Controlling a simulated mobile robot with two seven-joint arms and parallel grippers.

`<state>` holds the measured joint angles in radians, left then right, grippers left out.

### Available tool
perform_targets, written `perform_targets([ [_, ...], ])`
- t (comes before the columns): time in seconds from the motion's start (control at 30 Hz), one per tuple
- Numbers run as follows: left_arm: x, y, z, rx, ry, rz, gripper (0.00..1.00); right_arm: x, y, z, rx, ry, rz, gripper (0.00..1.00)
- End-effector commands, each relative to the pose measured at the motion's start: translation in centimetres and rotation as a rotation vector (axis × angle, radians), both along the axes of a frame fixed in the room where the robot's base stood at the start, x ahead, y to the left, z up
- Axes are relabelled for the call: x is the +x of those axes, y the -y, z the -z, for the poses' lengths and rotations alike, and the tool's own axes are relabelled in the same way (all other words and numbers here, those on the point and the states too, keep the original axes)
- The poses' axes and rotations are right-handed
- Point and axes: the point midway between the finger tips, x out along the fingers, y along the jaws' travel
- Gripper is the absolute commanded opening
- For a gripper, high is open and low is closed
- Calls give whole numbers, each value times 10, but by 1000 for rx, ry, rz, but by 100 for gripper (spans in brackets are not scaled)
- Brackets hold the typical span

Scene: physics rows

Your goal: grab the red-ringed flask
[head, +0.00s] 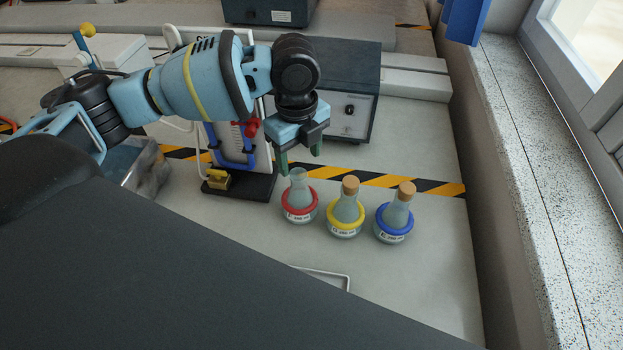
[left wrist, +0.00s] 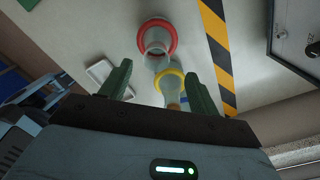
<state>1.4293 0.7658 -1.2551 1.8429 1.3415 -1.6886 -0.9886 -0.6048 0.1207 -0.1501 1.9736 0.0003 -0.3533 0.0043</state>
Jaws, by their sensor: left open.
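The red-ringed flask (head: 299,199) stands upright on the bench, leftmost in a row of three in the head view, and its neck looks uncorked. My left gripper (head: 300,160) is open and empty, green fingers pointing down, just above and behind this flask's mouth. In the left wrist view, the red-ringed flask (left wrist: 156,40) shows beyond the open left gripper (left wrist: 157,71), and the yellow-ringed flask (left wrist: 170,79) appears nearer, partly between the fingers. My right gripper is not in view.
The corked yellow-ringed flask (head: 346,210) and corked blue-ringed flask (head: 394,218) stand close on the right. A stand with blue tubing (head: 240,185) is close on the left. A grey instrument box (head: 360,115) is behind. Bare bench lies right of the blue-ringed flask.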

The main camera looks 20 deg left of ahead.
Motion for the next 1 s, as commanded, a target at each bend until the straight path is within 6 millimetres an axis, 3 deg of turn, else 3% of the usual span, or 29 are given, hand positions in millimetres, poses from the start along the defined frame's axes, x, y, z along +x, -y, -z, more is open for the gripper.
perform_targets([
  [0.23, 0, -3, -1, 11, -6, 4, 62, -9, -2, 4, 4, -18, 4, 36],
  [0.5, 0, -3, 23, 9, -5, 3, 62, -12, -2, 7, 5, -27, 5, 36],
  [0.67, 0, -3, 25, 8, -4, 3, 62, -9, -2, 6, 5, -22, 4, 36],
  [1.0, -3, -3, 67, 9, -5, 3, 62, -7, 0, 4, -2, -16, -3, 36],
])
